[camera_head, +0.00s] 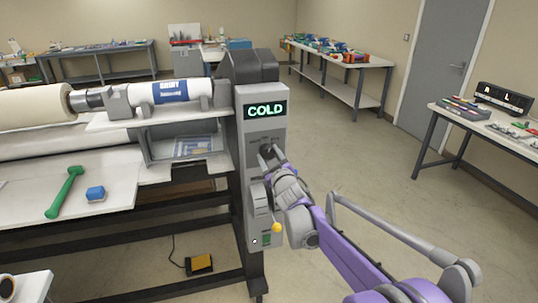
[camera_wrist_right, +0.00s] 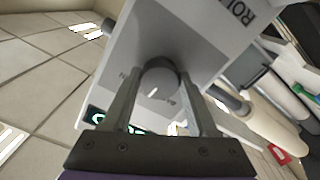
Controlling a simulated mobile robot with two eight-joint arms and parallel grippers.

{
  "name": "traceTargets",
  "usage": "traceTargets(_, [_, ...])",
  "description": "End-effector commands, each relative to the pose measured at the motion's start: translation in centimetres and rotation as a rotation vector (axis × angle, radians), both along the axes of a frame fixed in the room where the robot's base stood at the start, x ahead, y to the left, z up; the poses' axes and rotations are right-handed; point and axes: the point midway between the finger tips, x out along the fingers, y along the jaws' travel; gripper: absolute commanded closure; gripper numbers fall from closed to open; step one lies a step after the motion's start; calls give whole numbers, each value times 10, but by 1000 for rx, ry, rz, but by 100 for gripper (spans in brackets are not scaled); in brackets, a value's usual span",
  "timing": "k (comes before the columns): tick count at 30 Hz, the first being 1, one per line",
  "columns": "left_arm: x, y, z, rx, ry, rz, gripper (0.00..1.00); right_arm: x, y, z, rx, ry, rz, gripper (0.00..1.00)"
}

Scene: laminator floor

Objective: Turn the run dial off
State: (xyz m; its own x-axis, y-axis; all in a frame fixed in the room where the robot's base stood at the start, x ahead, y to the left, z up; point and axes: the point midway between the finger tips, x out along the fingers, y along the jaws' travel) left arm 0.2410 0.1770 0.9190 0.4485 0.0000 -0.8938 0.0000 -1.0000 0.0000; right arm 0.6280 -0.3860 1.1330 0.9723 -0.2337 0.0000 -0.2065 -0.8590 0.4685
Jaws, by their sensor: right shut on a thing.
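The grey control panel (camera_head: 265,105) stands at the right end of the laminator, with a lit display (camera_head: 265,110) reading COLD at its top. My right gripper (camera_head: 268,153) is at the panel face, a little below the display. In the right wrist view its two fingers stand on either side of a round grey dial (camera_wrist_right: 160,75) with a pale mark on its face. The gripper is shut on this dial. The small label by the dial is mostly hidden, so I cannot read its setting. My left gripper is out of view.
A yellow-knobbed lever (camera_head: 277,228) is low on the panel, close to my right arm. A green-handled tool (camera_head: 65,192) and a blue block (camera_head: 95,193) lie on the laminator's bed. A yellow pedal (camera_head: 199,264) is on the floor. Open floor lies right of the panel.

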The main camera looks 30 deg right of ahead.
Motion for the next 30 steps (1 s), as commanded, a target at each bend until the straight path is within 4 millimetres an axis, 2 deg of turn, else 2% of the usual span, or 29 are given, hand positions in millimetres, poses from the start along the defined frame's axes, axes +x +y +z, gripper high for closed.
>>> traceTargets(9, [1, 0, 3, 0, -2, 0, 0, 0, 0, 0, -89, 22, 0, 97])
traceTargets(22, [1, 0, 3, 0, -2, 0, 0, 0, 0, 0, -99, 24, 0, 97])
traceTargets(23, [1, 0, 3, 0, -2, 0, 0, 0, 0, 0, -99, 24, 0, 40])
traceTargets(27, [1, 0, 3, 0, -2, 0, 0, 0, 0, 0, -99, 24, 0, 14])
traceTargets(28, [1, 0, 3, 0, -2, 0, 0, 0, 0, 0, -99, 24, 0, 11])
traceTargets(30, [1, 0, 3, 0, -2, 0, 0, 0, 0, 0, -98, 24, 0, 11])
